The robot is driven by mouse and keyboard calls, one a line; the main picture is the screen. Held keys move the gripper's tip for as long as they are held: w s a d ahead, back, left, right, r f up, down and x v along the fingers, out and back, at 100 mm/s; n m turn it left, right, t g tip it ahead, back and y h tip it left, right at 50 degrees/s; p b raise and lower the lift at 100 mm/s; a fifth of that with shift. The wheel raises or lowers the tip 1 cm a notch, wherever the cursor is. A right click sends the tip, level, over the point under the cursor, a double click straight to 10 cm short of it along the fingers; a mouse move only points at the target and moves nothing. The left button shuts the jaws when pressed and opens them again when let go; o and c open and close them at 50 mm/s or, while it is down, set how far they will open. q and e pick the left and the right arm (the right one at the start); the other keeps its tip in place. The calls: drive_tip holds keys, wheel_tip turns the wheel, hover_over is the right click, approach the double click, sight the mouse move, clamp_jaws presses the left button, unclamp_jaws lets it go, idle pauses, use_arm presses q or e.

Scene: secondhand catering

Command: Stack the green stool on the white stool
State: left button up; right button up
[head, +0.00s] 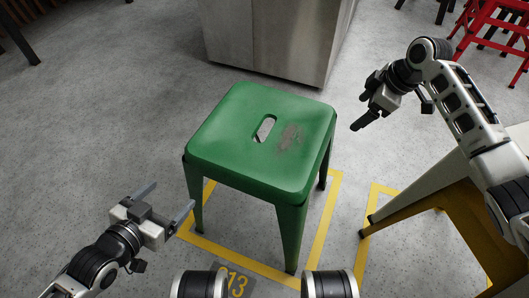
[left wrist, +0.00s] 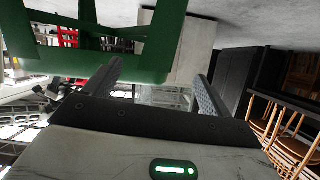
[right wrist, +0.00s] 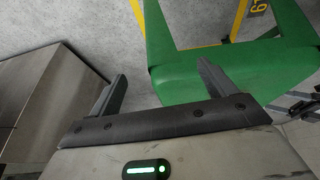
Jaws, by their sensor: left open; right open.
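The green stool (head: 262,140) stands upright in the middle of the head view, with a slot and a worn patch in its seat. It also shows in the left wrist view (left wrist: 150,52) and the right wrist view (right wrist: 210,75). A pale stool with a mustard-coloured side (head: 425,190), probably the white stool, stands at the right edge, partly hidden by my right arm. My left gripper (head: 174,195) is open and empty, left of the green stool's near-left leg. My right gripper (head: 364,112) is open and empty, right of the green seat, apart from it.
Yellow floor tape (head: 235,262) frames the green stool, with a marked tile (head: 233,280) in front. More tape (head: 376,195) lies by the pale stool. A metal cabinet (head: 275,35) stands behind. Red stools (head: 495,25) are at top right.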

sight(192, 174)
use_arm(q)
drive_tip(key=x, duration=1.2)
use_arm(e)
drive_tip(key=x, duration=1.2)
